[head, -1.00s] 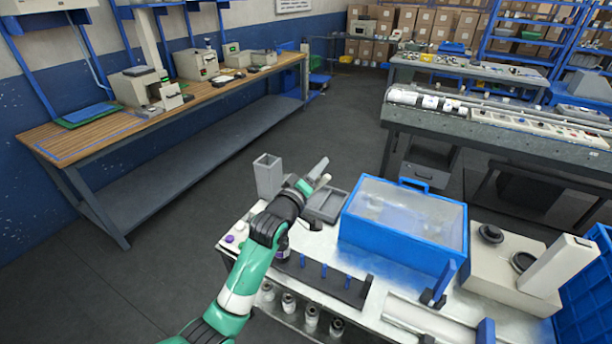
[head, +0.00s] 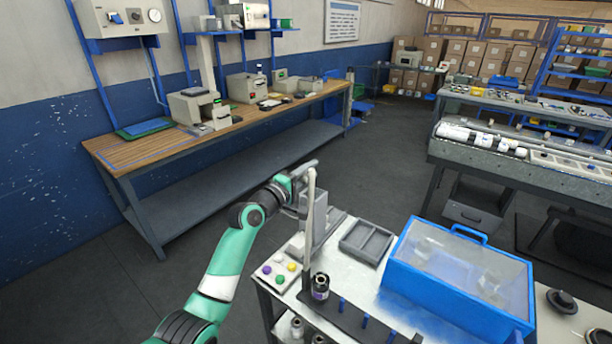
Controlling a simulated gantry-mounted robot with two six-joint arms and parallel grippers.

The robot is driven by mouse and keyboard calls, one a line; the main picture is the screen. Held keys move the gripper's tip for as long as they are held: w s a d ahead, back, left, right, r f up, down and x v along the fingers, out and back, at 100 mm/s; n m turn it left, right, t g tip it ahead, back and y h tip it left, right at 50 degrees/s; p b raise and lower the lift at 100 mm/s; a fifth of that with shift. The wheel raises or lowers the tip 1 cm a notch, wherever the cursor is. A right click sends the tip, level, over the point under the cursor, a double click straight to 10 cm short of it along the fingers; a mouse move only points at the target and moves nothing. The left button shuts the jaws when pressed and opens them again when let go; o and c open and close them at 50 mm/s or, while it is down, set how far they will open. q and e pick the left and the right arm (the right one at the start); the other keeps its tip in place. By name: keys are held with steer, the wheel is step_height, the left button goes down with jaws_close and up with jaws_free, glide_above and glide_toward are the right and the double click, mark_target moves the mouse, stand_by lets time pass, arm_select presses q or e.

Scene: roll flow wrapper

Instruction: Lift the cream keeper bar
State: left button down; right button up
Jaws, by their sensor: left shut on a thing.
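The cream keeper bar (head: 309,222) is a long, thin, pale rod in the head view. It hangs nearly upright in front of the grey square holder at the table's far left corner. My left gripper (head: 306,178) is shut on the bar near its top end. The bar's lower end appears near the button panel and the dark spool; whether it touches the table I cannot tell. My right gripper is not in view.
A grey square holder (head: 313,202) stands behind the bar.

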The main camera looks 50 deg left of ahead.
arm_select(q)
steer(key=shift+r, duration=0.15)
steer(key=c, duration=0.6)
jaws_free()
steer(key=shift+o, duration=0.2)
steer(key=shift+s, duration=0.1)
steer(key=shift+s, duration=0.25)
steer(key=p+v, duration=0.2)
steer(key=v, duration=0.9)
steer(key=shift+p, duration=0.3)
steer(key=shift+d, duration=0.15)
